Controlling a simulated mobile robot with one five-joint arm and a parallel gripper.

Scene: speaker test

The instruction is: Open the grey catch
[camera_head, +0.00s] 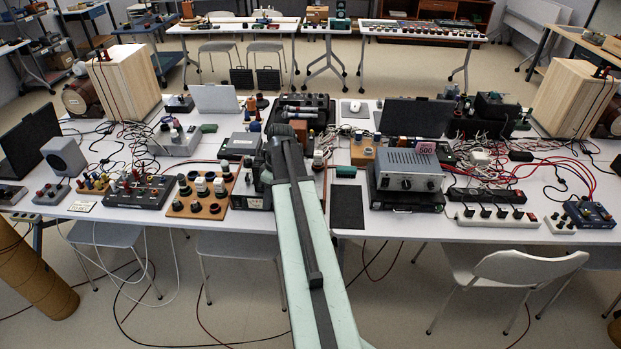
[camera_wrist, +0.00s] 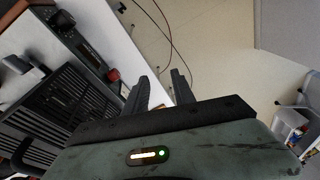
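My gripper (camera_wrist: 160,76) shows in the wrist view with its two dark fingers apart and nothing between them. Past the fingertips is the pale floor, with thin cables on it. In the head view my pale green arm reaches out over the middle of the front table, and the gripper itself cannot be made out. I cannot pick out a grey catch in either view. A dark vented device (camera_wrist: 62,112) lies left of the fingers in the wrist view, apart from them. A red knob (camera_wrist: 113,75) shows between it and the left finger.
The front table (camera_head: 262,222) is crowded with electrical gear and tangled cables. A silver amplifier (camera_head: 408,170) stands right of my arm, and an orange board (camera_head: 203,206) with several knobs lies left. A grey chair (camera_head: 525,268) stands at the right front. Cables cross the floor.

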